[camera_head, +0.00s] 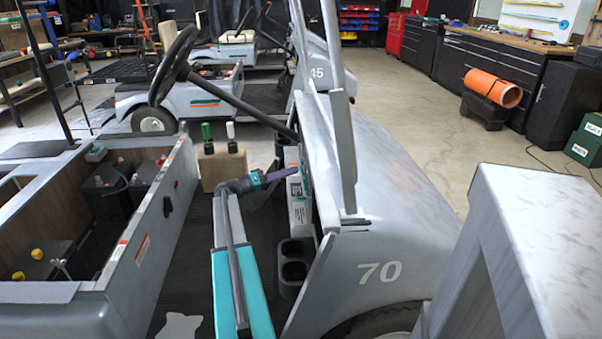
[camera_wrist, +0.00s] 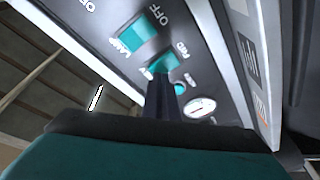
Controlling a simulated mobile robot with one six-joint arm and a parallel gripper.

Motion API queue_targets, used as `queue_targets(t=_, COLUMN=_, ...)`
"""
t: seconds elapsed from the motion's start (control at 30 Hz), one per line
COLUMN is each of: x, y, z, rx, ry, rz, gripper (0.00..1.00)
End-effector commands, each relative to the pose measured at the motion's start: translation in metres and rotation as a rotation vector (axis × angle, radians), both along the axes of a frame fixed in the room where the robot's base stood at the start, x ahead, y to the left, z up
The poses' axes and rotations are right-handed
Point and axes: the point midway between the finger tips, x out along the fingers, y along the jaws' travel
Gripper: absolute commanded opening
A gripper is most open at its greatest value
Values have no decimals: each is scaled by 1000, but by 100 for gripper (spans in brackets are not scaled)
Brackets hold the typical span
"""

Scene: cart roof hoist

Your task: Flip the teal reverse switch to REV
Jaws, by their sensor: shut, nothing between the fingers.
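The teal reverse switch (camera_wrist: 164,63) sits on the grey dash panel in the wrist view, with FWD printed at its upper right end. Its lower part is hidden behind my fingers. My gripper (camera_wrist: 160,80) is shut and empty, its dark fingertips over the switch's lower edge. I cannot tell whether they touch it. In the head view my gripper (camera_head: 296,170) reaches right to the dash of the cart numbered 70 (camera_head: 378,240); the switch cannot be made out there. The REV marking is not readable.
A teal LAMP/OFF switch (camera_wrist: 138,34) lies just above the reverse switch. A small teal button (camera_wrist: 179,88) and a round gauge (camera_wrist: 200,107) lie to its lower right. The steering wheel (camera_head: 174,64) and cup holders (camera_head: 295,262) are near the arm.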

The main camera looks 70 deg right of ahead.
Motion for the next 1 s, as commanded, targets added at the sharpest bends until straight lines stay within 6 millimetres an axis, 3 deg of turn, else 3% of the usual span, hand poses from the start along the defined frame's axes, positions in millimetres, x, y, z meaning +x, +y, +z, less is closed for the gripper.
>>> queue_targets(t=1.0, x=-8, y=-3, z=1, rx=0, ry=0, rz=0, gripper=0)
